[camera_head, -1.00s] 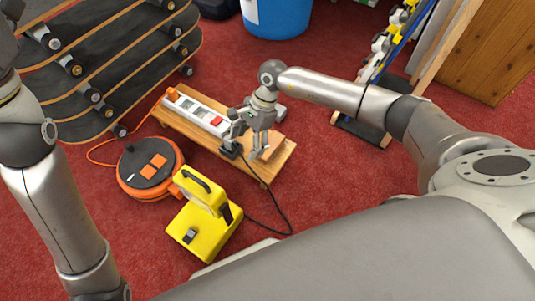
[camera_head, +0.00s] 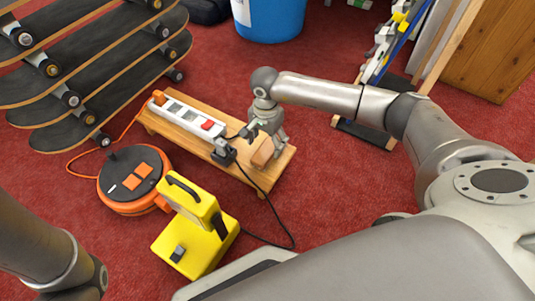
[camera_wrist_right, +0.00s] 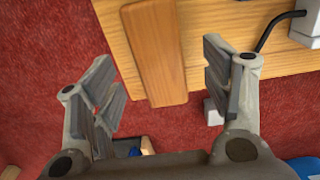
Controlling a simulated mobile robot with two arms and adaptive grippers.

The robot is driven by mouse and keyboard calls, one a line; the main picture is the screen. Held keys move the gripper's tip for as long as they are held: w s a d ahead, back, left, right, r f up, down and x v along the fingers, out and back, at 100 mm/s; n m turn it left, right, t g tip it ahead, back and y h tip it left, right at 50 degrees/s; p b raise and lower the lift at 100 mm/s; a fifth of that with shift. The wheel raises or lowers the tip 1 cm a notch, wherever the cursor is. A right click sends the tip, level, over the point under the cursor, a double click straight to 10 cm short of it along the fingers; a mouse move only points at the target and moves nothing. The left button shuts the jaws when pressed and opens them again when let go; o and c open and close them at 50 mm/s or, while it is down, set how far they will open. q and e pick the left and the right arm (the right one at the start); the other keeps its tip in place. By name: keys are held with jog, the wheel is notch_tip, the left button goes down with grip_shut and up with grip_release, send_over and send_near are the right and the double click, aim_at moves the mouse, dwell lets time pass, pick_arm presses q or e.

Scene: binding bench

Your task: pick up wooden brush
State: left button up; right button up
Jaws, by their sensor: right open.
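The wooden brush (camera_head: 263,152) looks like a plain brown wooden block, lying near the right end of a low wooden bench (camera_head: 284,160). In the right wrist view the brush (camera_wrist_right: 155,50) runs upright in the picture, between the finger pads; bristles cannot be made out. My right gripper (camera_head: 265,138) is pointing down close to the brush. In the wrist view its fingers (camera_wrist_right: 160,58) are open, one on each side with gaps to the wood. My left arm shows at the lower left; its gripper is out of the frame.
A white power strip (camera_head: 188,117) and a dark plug with a black cable stand on the bench beside the brush. An orange cable reel (camera_head: 131,181) and yellow work lamp (camera_head: 196,232) are in front. Skateboards (camera_head: 85,75) fill the upper left.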

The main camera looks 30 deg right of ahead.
aim_at(268, 148)
jog(key=shift+d+f+b, duration=0.15)
jog(key=shift+f+b, duration=1.1)
jog(key=shift+f, duration=0.1)
jog(key=shift+d+f+b, duration=0.15)
jog(key=shift+f+b, duration=1.05)
jog(key=shift+f, duration=0.1)
jog(key=shift+c, duration=0.2)
jog(key=c, duration=1.1)
jog(key=shift+r, duration=0.1)
jog(key=shift+c, duration=0.2)
